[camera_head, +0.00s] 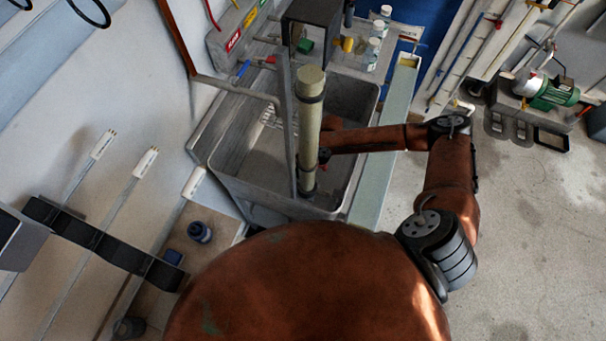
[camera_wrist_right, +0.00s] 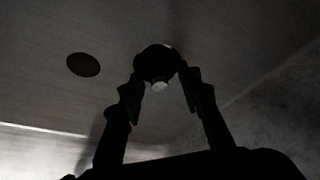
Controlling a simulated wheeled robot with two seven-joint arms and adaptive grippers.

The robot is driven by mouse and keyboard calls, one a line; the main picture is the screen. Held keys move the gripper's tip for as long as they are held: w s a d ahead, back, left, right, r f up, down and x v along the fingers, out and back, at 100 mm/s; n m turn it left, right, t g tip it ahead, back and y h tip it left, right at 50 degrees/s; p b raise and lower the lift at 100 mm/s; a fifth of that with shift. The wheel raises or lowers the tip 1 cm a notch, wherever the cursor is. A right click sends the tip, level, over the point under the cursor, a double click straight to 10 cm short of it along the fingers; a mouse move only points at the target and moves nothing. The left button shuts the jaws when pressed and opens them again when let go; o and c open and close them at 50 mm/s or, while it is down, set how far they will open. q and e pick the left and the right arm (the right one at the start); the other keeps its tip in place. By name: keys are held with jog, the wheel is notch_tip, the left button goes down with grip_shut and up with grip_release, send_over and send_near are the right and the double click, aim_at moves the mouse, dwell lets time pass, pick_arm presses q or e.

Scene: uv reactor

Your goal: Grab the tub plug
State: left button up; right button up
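The tub plug (camera_wrist_right: 157,62) is a dark round piece with a small pale knob, on the tub floor in the right wrist view. My right gripper (camera_wrist_right: 160,80) has its two fingers spread, one on each side of the plug's near part. The picture is too dark to tell whether they touch it. In the head view my right arm reaches into the grey tub (camera_head: 238,193) from the right. Its gripper is mostly hidden behind the upright tube (camera_head: 309,110), and the plug cannot be made out there. My left gripper is not in view.
A dark round spot (camera_wrist_right: 83,64), perhaps the drain, lies left of the plug on the tub floor. A dark vertical bar (camera_head: 287,120) stands beside the tube. Small bottles (camera_head: 372,50) stand behind the tub. Open floor lies to the right.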

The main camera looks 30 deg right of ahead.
jog(key=c, duration=0.4)
jog(key=shift+r, duration=0.1)
